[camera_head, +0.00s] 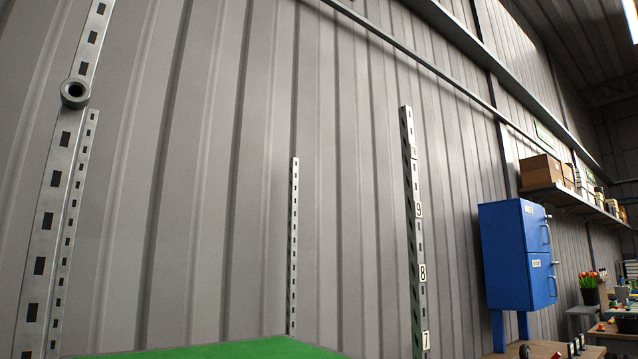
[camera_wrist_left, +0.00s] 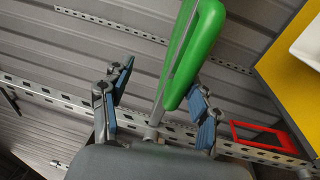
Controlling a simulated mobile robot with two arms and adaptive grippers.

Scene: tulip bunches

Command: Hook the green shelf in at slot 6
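The green shelf (camera_head: 220,349) shows only as a flat green top along the bottom edge of the head view. A green rounded part with a grey metal strip, perhaps the shelf's edge (camera_wrist_left: 200,45), shows in the left wrist view. My left gripper (camera_wrist_left: 162,78) has its blue-padded fingers spread on either side of this part, with a clear gap on the left; it looks open. The front right post (camera_head: 412,230) carries number labels, with 7, 8 and 9 readable; slot 6 is not in view. Slotted posts stand at the left (camera_head: 55,210) and back (camera_head: 293,245). My right gripper is not in view.
A blue cabinet (camera_head: 515,255) stands at the right, near a wall shelf (camera_head: 560,195) with boxes. A bench (camera_head: 545,349) is at lower right. A red frame (camera_wrist_left: 262,135) and yellow panel (camera_wrist_left: 285,65) lie right in the wrist view. Space above the green shelf is clear.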

